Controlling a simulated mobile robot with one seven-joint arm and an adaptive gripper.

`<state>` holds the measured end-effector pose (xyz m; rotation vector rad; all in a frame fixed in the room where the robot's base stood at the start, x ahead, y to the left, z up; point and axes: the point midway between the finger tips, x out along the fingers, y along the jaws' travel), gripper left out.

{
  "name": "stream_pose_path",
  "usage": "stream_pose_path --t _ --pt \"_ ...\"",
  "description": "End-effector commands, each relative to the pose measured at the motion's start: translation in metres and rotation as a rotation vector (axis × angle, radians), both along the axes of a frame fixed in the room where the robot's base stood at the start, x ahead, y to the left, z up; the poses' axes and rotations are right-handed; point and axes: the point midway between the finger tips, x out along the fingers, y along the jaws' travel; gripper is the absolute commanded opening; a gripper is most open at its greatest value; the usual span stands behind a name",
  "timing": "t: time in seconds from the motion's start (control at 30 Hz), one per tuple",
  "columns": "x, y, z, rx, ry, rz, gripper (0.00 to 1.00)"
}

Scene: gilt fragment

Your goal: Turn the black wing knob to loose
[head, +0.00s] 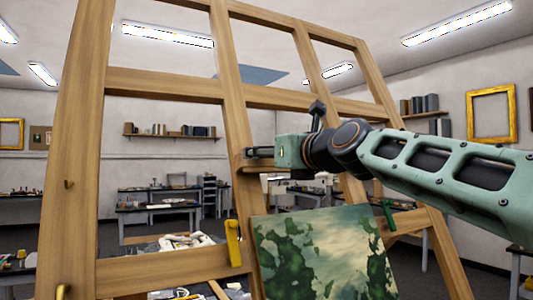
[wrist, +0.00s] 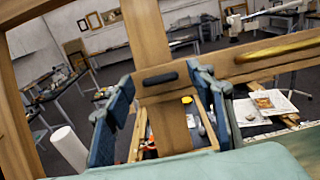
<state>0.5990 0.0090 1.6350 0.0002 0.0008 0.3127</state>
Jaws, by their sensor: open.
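The black wing knob (wrist: 160,78) shows in the wrist view as a dark, rounded bar on the wooden upright, lying nearly level with a slight tilt. My gripper (wrist: 161,86) is open, with one blue finger on each side of the knob in the picture. I see no finger touching it, and the remaining distance is hard to judge. In the head view my gripper (head: 262,152) is at the easel's middle upright, its fingers small and partly hidden; I cannot make out the black knob there.
The wooden easel frame (head: 165,86) surrounds the work area. A painting (head: 325,250) leans below my arm. A yellow handle (head: 233,243) and a green handle (head: 388,214) stick out from the easel. A yellow bar (wrist: 283,48) lies along the crossbeam to the right.

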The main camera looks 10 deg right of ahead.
Motion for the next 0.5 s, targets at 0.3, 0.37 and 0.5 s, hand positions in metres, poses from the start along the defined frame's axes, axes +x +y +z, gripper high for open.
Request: stream_pose_path --t 0.3,0.37,0.5 --pt "-0.0002 -0.0002 0.0000 0.000 0.000 0.000 0.32" --pt "-0.0002 -0.0002 0.0001 0.000 0.000 0.000 0.25" --pt "-0.0002 -0.0003 0.0001 0.000 0.000 0.000 0.10"
